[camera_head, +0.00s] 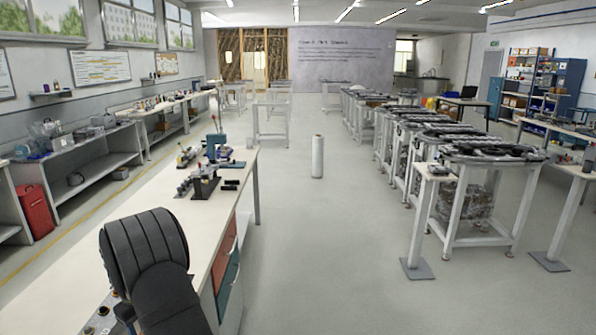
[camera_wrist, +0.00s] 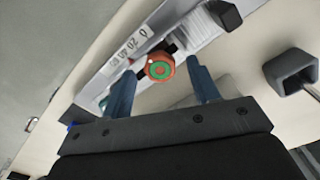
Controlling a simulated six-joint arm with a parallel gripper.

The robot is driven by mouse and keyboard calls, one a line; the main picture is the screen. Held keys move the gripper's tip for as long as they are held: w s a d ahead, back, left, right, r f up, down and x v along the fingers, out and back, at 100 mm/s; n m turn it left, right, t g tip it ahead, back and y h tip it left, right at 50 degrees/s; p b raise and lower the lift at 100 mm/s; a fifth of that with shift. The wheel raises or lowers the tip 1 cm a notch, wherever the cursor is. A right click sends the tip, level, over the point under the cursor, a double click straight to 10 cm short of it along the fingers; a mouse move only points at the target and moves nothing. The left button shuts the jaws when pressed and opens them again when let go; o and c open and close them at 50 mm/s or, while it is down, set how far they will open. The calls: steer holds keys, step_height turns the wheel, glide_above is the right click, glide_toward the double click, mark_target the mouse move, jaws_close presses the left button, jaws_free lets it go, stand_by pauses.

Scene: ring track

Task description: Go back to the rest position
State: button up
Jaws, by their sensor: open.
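In the wrist view my gripper (camera_wrist: 160,72) shows two blue fingers standing well apart, so it is open. A round orange-red piece with a green ring on its face (camera_wrist: 160,67) shows between the fingertips. I cannot tell how far it is from them, and no finger is seen closed on it. It sits at a pale track or rail (camera_wrist: 118,66) marked with numbers. In the head view my black arm fills the lower left beside the bench, and my gripper cannot be made out there.
The long white workbench (camera_head: 172,215) carries dark and blue fixtures (camera_head: 205,178) toward its far end. In the wrist view a dark block (camera_wrist: 291,70) stands to the right and another (camera_wrist: 224,14) at the top. A white cylinder (camera_head: 317,157) stands on the open floor.

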steer(key=n, duration=0.4)
steer(key=shift+n, duration=0.4)
steer(key=shift+o, duration=0.5)
stand_by(0.9)
steer(key=o, duration=0.3)
steer(key=shift+w+r, duration=0.2)
steer(key=shift+w, duration=0.05)
steer(key=o, duration=0.6)
steer(key=shift+y, duration=0.5)
steer(key=w+r, duration=0.1)
steer(key=w+d+r, duration=0.2)
steer(key=r, duration=0.1)
steer(key=shift+w+r, duration=0.1)
steer(key=shift+w, duration=0.25)
steer(key=w+d+r+y, duration=0.2)
steer(key=w+d+r, duration=0.1)
steer(key=r, duration=0.3)
steer(key=w+d+r+y, duration=0.2)
steer(key=w+d+r, duration=0.1)
steer(key=r, duration=0.3)
steer(key=x, duration=1)
steer(key=shift+s+n, duration=0.2)
steer(key=shift+n, duration=0.1)
steer(key=v, duration=1)
